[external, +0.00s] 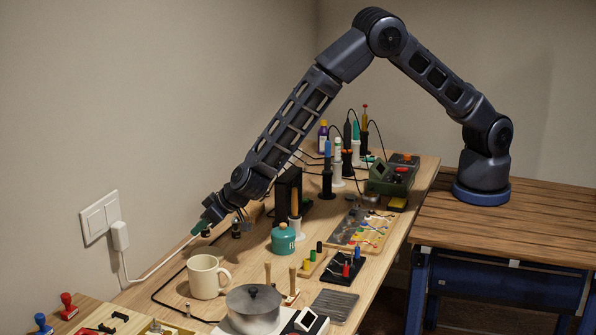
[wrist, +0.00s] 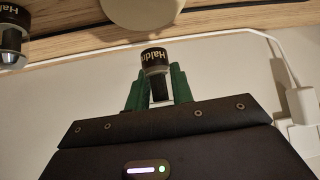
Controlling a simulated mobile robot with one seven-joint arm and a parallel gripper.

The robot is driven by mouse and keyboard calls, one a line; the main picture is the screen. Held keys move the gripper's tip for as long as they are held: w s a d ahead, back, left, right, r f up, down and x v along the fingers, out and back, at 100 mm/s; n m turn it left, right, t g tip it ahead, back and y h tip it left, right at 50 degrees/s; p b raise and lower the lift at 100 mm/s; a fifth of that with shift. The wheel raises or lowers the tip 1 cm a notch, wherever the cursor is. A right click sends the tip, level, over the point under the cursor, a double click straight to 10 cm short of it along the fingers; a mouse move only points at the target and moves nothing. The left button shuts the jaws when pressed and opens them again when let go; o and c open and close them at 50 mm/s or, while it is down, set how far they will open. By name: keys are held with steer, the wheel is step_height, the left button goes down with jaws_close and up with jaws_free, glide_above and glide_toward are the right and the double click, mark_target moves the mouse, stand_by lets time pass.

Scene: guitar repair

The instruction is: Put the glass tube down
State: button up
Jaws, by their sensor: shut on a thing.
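My gripper (wrist: 158,90) has green fingers, closed around a small glass tube (wrist: 155,60) with a black band of pale lettering. In the external view my gripper (external: 204,228) is at the far left of the long workbench, close to the wall, with the tube small and dark at its tip. Whether the tube touches the bench cannot be told. A similar lettered tube (wrist: 10,42) shows at the left edge of the wrist view, apart from my gripper; a small dark item (external: 236,229) beside my gripper may be the same one.
A cream mug (external: 206,277), a lidded pot (external: 253,308) and a teal jar (external: 283,239) stand on the bench in front of my gripper. A black cable (external: 160,290) runs along the bench. A charger (external: 120,236) with a white cord hangs at the wall socket.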

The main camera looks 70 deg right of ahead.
steer(key=shift+f, duration=2.8)
steer(key=o, duration=0.8)
steer(key=shift+f, duration=0.1)
steer(key=shift+s+r, duration=0.1)
steer(key=shift+r, duration=0.15)
steer(key=v, duration=1.1)
steer(key=shift+s+d+r, duration=0.1)
steer(key=shift+s+r, duration=0.1)
steer(key=shift+r, duration=0.05)
